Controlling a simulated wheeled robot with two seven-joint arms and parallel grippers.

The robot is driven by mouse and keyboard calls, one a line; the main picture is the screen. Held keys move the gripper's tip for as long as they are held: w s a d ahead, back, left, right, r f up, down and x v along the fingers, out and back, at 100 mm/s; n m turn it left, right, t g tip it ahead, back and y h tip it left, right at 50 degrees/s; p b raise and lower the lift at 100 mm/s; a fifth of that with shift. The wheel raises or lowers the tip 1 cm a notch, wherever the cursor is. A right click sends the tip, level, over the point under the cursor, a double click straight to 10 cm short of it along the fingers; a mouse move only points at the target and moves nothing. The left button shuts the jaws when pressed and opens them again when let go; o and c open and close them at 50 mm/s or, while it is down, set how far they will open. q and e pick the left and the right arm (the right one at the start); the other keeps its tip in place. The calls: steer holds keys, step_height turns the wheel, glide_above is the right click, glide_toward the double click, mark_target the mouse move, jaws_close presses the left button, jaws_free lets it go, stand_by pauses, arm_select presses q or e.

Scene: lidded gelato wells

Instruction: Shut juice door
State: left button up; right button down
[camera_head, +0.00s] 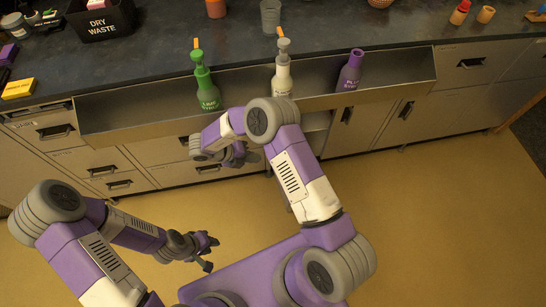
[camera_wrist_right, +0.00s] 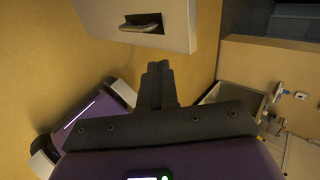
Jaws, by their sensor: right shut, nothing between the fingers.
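A pale cabinet door (camera_wrist_right: 178,38) with a recessed dark handle stands at the top of the right wrist view, swung out over the floor. No juice label is readable on it. In the head view, an open cabinet bay shows behind my right arm, below the counter, and the door is mostly hidden by that arm. My right gripper (camera_wrist_right: 158,85) is shut and empty, a short way from the door panel with a visible gap. It also shows in the head view (camera_head: 245,156), in front of the cabinets. My left gripper (camera_head: 209,254) is open and empty above the floor.
A metal rail along the counter front (camera_head: 130,106) holds a green bottle (camera_head: 205,88), a white bottle (camera_head: 283,78) and a purple bottle (camera_head: 350,72). Closed drawers (camera_head: 110,165) line the left. A dry waste bin (camera_head: 100,22) stands on the counter. The yellow floor at right is clear.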

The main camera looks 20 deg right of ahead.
steer(key=d+r+b+x, duration=0.2)
steer(key=b+x, duration=0.1)
steer(key=x, duration=0.9)
steer(key=shift+d, duration=0.2)
steer(key=shift+s+f, duration=0.1)
steer(key=shift+s, duration=0.1)
